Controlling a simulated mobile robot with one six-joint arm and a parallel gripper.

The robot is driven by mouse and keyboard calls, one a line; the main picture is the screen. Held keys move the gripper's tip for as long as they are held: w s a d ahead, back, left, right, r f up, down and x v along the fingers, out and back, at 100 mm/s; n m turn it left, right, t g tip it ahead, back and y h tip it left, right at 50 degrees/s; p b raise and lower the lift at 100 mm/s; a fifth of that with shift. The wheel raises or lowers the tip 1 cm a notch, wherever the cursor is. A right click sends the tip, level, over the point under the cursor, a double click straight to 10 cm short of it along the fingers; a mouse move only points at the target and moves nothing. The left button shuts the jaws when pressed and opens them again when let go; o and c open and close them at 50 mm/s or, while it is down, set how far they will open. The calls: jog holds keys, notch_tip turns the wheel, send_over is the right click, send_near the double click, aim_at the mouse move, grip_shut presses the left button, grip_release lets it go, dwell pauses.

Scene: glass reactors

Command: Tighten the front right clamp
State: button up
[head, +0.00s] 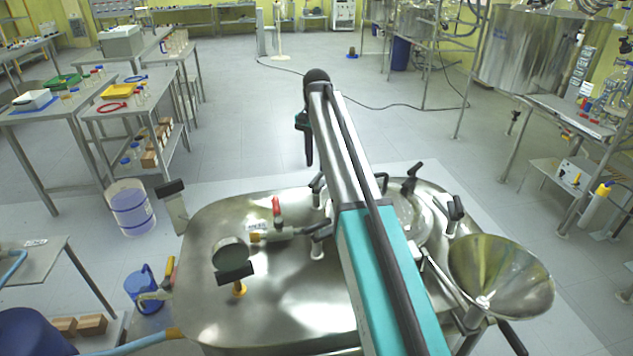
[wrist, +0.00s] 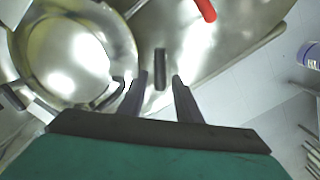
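The round hatch (head: 412,222) sits on the steel vessel, partly hidden by my arm. Black-handled clamps stand around it: left far (head: 317,186), left near (head: 318,238), far right (head: 411,178) and right (head: 455,210). I cannot tell for sure which is the front right one. My gripper (head: 308,160) hangs above the far left edge of the vessel. In the wrist view my gripper (wrist: 160,80) is open and empty. A dark upright clamp handle (wrist: 160,69) shows between its fingertips, apart from both. The hatch (wrist: 70,58) lies left of it.
A red-handled valve (head: 276,208) and a round gauge (head: 230,252) stand on the vessel's left side. A steel funnel (head: 500,275) is at the right.

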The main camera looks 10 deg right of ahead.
aim_at(317, 177)
jog(key=shift+f+p, duration=0.8)
jog(key=shift+f, duration=3.55)
